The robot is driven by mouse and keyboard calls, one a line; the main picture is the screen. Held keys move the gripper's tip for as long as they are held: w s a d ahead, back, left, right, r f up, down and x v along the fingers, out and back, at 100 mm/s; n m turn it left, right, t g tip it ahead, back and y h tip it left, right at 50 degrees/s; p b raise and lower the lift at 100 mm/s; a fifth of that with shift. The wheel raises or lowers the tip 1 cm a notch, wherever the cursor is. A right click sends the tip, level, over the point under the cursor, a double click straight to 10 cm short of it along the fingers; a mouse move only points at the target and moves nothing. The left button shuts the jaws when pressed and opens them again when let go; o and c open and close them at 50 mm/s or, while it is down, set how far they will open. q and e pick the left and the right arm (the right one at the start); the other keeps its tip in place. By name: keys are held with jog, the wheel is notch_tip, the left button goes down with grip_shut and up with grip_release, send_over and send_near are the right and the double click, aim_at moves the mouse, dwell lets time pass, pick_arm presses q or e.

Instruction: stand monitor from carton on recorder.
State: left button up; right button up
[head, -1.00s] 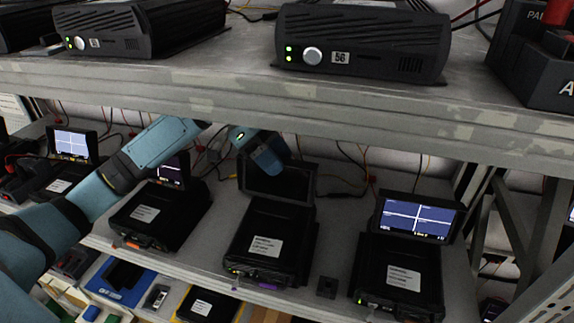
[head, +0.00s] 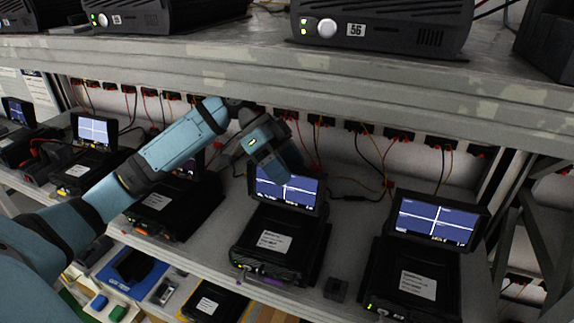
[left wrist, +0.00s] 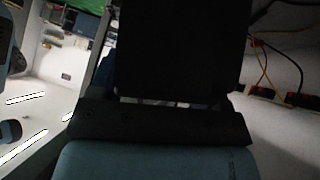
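The monitor (head: 290,192) stands upright at the back of the middle recorder (head: 272,243). Its screen is lit blue with a white cross. My left gripper (head: 278,168) comes down from above onto the monitor's top edge and covers its upper left part. It looks shut on the monitor, though its fingertips are hidden. In the left wrist view the monitor shows as a black slab (left wrist: 182,50) directly in front of the gripper. My right gripper is in neither view. I cannot tell which box is the carton.
A recorder with a lit screen (head: 436,221) stands to the right, and others stand to the left. A shelf (head: 330,80) with black units runs close above my arm. Cables hang behind. A small black block (head: 336,289) lies between recorders. Open boxes, including a blue one (head: 118,291), sit below.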

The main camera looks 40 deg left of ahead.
pick_arm(q)
jog(key=shift+d, duration=0.15)
jog(key=shift+r, duration=0.15)
jog(key=b+v, duration=0.1)
jog(key=v, duration=0.5)
jog(key=shift+a, duration=0.25)
jog(key=shift+a+r, duration=0.4)
jog(key=shift+r, duration=0.05)
